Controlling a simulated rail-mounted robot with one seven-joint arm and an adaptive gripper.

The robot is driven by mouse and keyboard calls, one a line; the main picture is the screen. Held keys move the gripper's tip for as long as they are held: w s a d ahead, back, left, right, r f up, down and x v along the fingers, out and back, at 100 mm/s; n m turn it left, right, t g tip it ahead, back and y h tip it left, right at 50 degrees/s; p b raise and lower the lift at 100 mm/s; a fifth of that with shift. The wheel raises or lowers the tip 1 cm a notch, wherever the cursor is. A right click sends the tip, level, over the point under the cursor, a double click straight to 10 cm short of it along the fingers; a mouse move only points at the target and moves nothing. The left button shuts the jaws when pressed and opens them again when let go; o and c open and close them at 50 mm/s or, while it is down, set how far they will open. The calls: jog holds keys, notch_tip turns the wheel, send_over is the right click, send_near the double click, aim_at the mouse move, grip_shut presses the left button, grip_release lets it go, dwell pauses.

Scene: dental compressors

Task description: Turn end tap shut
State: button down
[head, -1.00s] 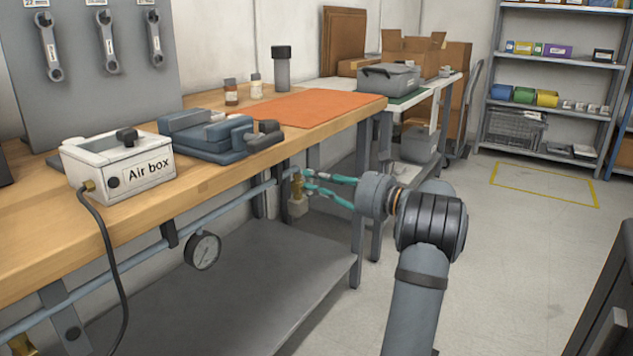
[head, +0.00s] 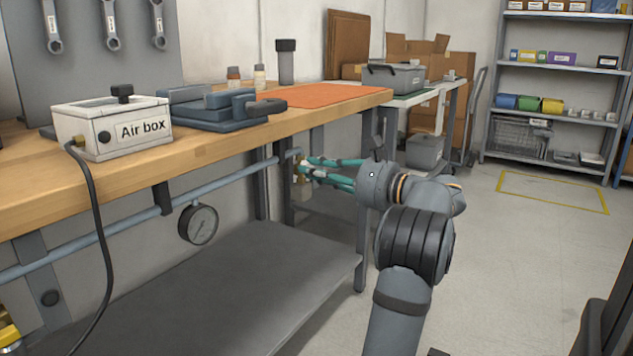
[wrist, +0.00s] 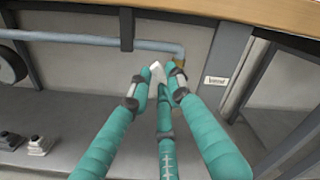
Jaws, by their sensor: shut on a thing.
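The end tap (head: 298,172) is a small brass fitting at the right end of the grey-blue pipe under the bench. In the wrist view its brass body (wrist: 180,64) shows just below the pipe's bent end. My gripper (head: 304,168) has teal fingers, which reach the tap from the right. In the wrist view my gripper (wrist: 158,82) is shut, with its fingertips around a pale grey piece (wrist: 157,71) beside the brass, seemingly the tap's handle. The fingers hide much of the tap, so I cannot tell the handle's exact angle.
The pipe (head: 110,228) runs under the bench top's edge (head: 215,148). A gauge (head: 198,224) hangs from it. A lower shelf (head: 235,285) lies below, and a bench leg (wrist: 226,52) with a small label stands right of the tap. Open floor (head: 520,260) lies to the right.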

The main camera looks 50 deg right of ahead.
jog(key=shift+a+f+n+b, duration=0.1)
jog(key=shift+f+n+b, duration=0.3)
jog(key=shift+n+b, duration=0.95)
jog(key=shift+a+f+n+b, duration=0.1)
jog(key=shift+f+n+b, duration=0.35)
jog(key=shift+n+b, duration=0.9)
jog(key=shift+f+n+b, duration=0.4)
jog(key=shift+n+b, duration=0.85)
jog(key=shift+n, duration=0.15)
jog(key=c, duration=1.6)
grip_release()
jog(key=s, duration=0.8)
jog(key=s+d, duration=0.1)
jog(key=s, duration=0.3)
